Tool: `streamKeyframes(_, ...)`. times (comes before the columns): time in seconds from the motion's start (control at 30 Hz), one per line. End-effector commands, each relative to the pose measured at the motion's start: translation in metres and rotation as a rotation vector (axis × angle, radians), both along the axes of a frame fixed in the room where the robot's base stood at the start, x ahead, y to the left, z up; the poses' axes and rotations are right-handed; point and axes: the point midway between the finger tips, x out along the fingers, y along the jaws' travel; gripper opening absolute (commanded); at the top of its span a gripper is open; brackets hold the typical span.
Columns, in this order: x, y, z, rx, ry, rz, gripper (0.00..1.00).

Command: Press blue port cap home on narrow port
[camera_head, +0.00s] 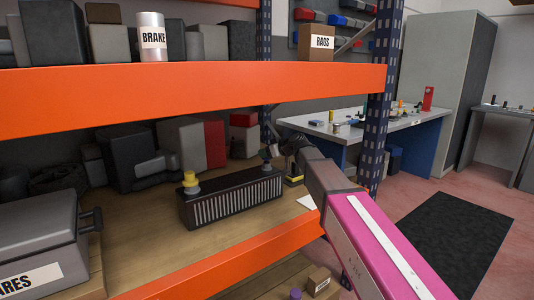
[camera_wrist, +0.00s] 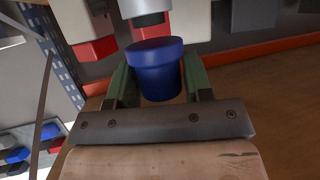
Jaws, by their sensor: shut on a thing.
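A black finned cooler (camera_head: 230,200) lies on the wooden middle shelf. A yellow cap (camera_head: 190,180) sits on its left end. My gripper (camera_head: 278,148) is over the cooler's right end, where my arm partly hides it. In the wrist view my gripper (camera_wrist: 158,85) is shut on the blue port cap (camera_wrist: 157,70), between its green fingers. A grey port with a dark end (camera_wrist: 146,10) shows at the top edge of that view, in line with the cap. A small gap appears between them; the true distance is unclear. The blue cap cannot be made out in the head view.
The orange upper shelf beam (camera_head: 200,95) crosses above the cooler, and an orange lower beam (camera_head: 235,265) runs in front. A grey case (camera_head: 45,245) stands at left. Boxes (camera_head: 150,155) stand behind. A dark upright post (camera_head: 376,130) is right of my gripper.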

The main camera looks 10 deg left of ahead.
Motion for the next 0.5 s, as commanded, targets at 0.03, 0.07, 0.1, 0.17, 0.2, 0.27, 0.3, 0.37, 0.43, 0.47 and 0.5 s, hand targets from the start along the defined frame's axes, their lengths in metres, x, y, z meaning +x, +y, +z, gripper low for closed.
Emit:
streamKeyframes(0.03,0.0000,-0.0001,-0.0004,0.000,0.000,0.000,0.23)
streamKeyframes(0.07,0.0000,-0.0001,-0.0007,0.000,0.000,0.000,0.23)
streamKeyframes(0.1,0.0000,-0.0001,-0.0013,0.000,0.000,0.000,0.23)
streamKeyframes(0.17,-0.0001,0.0000,-0.0024,0.000,0.000,0.000,0.23)
streamKeyframes(0.2,0.0000,-0.0001,-0.0031,0.000,0.000,0.000,0.23)
streamKeyframes(0.27,-0.0001,0.0001,-0.0044,0.000,0.000,0.000,0.23)
streamKeyframes(0.3,-0.0001,0.0000,-0.0053,0.000,0.000,0.000,0.23)
streamKeyframes(0.37,-0.0001,0.0000,-0.0066,0.000,0.000,0.000,0.23)
streamKeyframes(0.43,0.0000,0.0000,-0.0082,0.000,0.000,0.000,0.23)
streamKeyframes(0.47,-0.0001,0.0000,-0.0088,0.000,0.000,0.000,0.23)
streamKeyframes(0.5,-0.0001,0.0000,-0.0097,0.000,0.000,0.000,0.23)
